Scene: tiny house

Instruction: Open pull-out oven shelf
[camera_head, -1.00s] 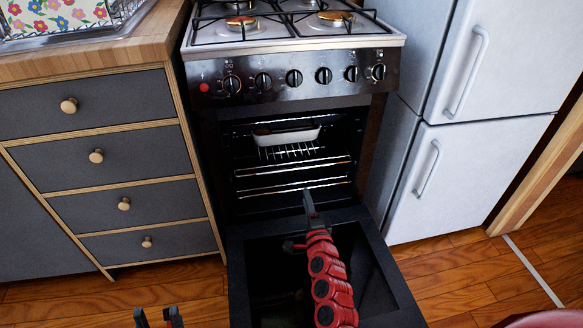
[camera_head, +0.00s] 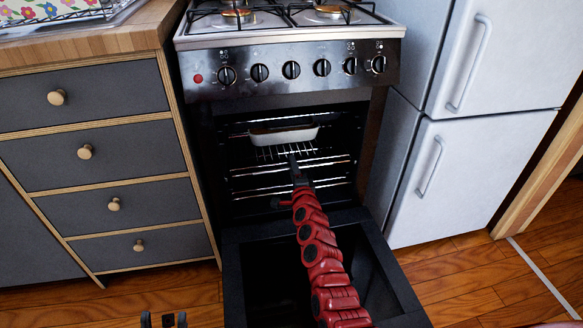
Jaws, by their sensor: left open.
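The oven (camera_head: 212,160) stands open, its door (camera_head: 398,290) folded down in front. Inside, a wire oven shelf (camera_head: 268,154) carries a pale rectangular dish (camera_head: 284,136). More wire rails run across the cavity below it. My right gripper (camera_head: 292,163) is at the end of the red arm, reaching over the door to the shelf's front edge. Its fingers are dark and seen from behind, so I cannot tell whether they are apart or touch the shelf. My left gripper (camera_head: 163,320) is open and empty at the bottom edge, low in front of the drawers.
A stovetop with knobs (camera_head: 291,69) is above the oven. Grey drawers (camera_head: 90,152) and a wooden counter stand at left. A white fridge (camera_head: 470,170) stands close at right. Wooden floor (camera_head: 455,290) is clear at the lower right.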

